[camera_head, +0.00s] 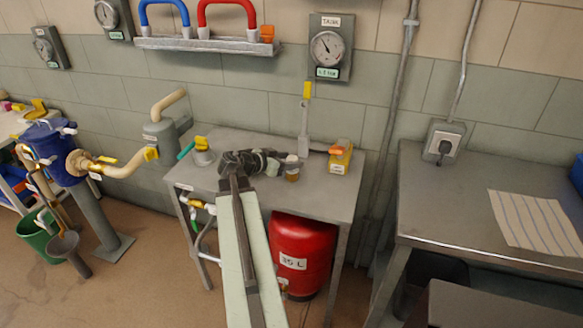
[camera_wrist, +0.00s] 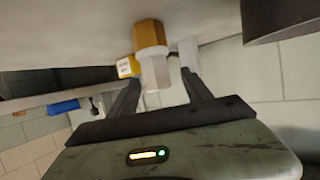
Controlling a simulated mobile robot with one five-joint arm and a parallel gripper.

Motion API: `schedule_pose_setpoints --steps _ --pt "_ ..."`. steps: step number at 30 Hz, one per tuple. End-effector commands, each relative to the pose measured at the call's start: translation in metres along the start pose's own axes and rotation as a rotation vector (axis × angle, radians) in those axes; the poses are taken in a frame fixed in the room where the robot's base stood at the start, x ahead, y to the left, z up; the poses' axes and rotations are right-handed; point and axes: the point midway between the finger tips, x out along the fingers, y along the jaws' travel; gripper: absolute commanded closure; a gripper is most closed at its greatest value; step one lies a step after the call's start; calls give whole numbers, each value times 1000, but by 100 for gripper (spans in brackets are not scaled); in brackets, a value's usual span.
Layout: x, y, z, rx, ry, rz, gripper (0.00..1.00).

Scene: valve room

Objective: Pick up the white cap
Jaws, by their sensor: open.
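A small piece with a white cap (camera_head: 292,160) on top of an amber body stands on the metal table, right beside my gripper (camera_head: 279,162). In the wrist view the table is at the top. There the white cap (camera_wrist: 155,70) hangs below the amber hexagonal body (camera_wrist: 149,33). My gripper (camera_wrist: 162,88) is open, with one finger on each side of the white cap. I see gaps beside the cap, and cannot tell whether either finger touches it.
A yellow box (camera_head: 340,160) stands close right of the cap, with an orange item on it. A grey upright fitting (camera_head: 304,140) is behind. A yellow-topped pot (camera_head: 202,152) stands at the table's left. The table's (camera_head: 325,192) front right is clear.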

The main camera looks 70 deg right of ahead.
Motion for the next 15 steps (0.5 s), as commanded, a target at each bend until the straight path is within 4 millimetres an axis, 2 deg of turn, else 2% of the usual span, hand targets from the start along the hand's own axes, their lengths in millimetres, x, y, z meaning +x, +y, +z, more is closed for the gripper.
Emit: schedule_pose_setpoints --steps 4,7,14,15 --pt "28 3 11 2 -1 3 42" --pt "43 2 8 1 -1 1 42" --pt "44 3 6 -1 -1 -1 42" --pt "44 3 6 -1 -1 -1 53"
